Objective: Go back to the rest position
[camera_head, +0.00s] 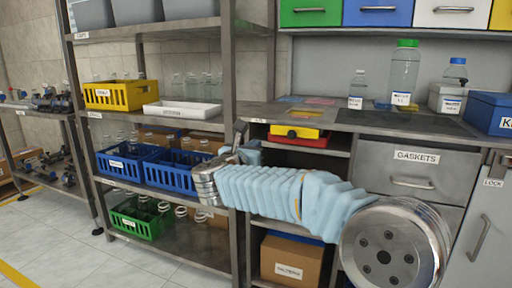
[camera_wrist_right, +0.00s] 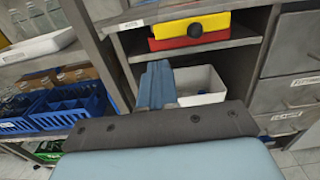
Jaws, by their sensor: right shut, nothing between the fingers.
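My right gripper (camera_head: 244,142) is at the end of my right arm, whose pale blue sleeve stretches across the head view from the lower right. It is in front of the shelf rack's right post and the left end of the workbench. In the right wrist view its blue fingers (camera_wrist_right: 157,84) are together, with nothing between them. They are in front of the opening below the bench top, overlapping a white bin (camera_wrist_right: 203,84). My left gripper is not in view.
A yellow case on a red case (camera_head: 297,136) lies on the shelf under the workbench (camera_head: 345,114). Blue crates (camera_head: 170,173) and a yellow crate (camera_head: 112,95) sit on the rack at left. Bottles (camera_head: 404,72) stand on the bench. The floor (camera_head: 55,225) at lower left is clear.

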